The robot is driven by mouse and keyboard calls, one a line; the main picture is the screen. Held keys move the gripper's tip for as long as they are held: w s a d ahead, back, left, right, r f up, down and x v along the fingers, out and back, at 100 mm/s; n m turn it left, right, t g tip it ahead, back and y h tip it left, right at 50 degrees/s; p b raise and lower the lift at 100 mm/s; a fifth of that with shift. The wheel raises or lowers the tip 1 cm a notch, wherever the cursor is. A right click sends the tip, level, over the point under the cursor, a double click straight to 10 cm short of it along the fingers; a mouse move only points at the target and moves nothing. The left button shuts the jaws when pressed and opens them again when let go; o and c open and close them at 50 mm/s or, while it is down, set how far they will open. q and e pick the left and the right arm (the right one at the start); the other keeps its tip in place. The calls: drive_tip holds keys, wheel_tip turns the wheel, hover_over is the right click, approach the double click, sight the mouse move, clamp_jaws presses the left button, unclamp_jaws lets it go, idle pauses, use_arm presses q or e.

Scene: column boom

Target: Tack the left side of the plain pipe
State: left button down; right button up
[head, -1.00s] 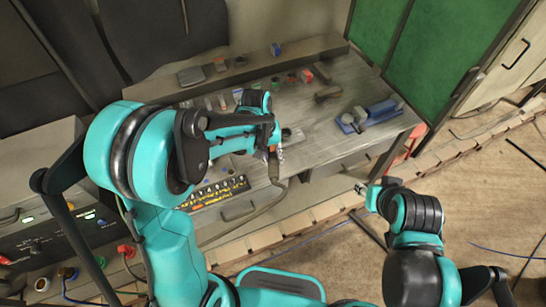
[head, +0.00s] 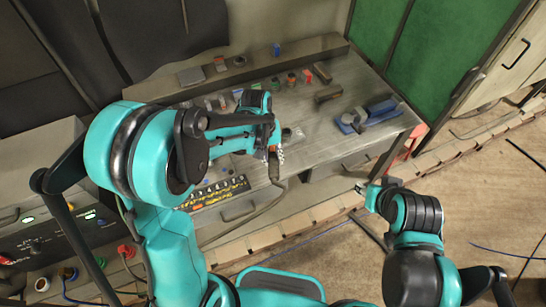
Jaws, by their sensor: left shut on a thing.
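My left gripper (head: 271,146) is over the front part of the workbench (head: 345,135), shut on a torch-like tool (head: 273,167). A grey cable (head: 262,210) hangs from the tool and loops down in front of the bench. The tool's tip and what lies under it are hidden by my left arm. I cannot make out the plain pipe; my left arm covers that part of the bench. My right gripper (head: 361,188) is low, off the bench's front right side, apart from everything on it. Its fingers are too small to read.
A blue vise-like tool (head: 366,116) stands at the bench's right end. A brown block (head: 328,94) and several small coloured items lie towards the back. A rack of small parts (head: 215,193) is at the front left. A machine with lit buttons (head: 50,235) stands left. Open floor (head: 480,200) lies right.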

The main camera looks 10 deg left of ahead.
idle(0.3)
use_arm(q)
drive_tip(key=shift+s+a+r+p, duration=0.1)
drive_tip(key=shift+s+r+p, duration=0.3)
drive_tip(key=shift+r+p, duration=0.85)
drive_tip(key=shift+s+r+p, duration=0.45)
drive_tip(key=shift+r+p, duration=0.4)
drive_tip(key=shift+r, duration=0.7)
drive_tip(key=shift+s+a+r+p, duration=0.1)
drive_tip(key=shift+s+r+p, duration=0.3)
drive_tip(key=shift+r+p, duration=0.85)
drive_tip(key=shift+r, duration=0.15)
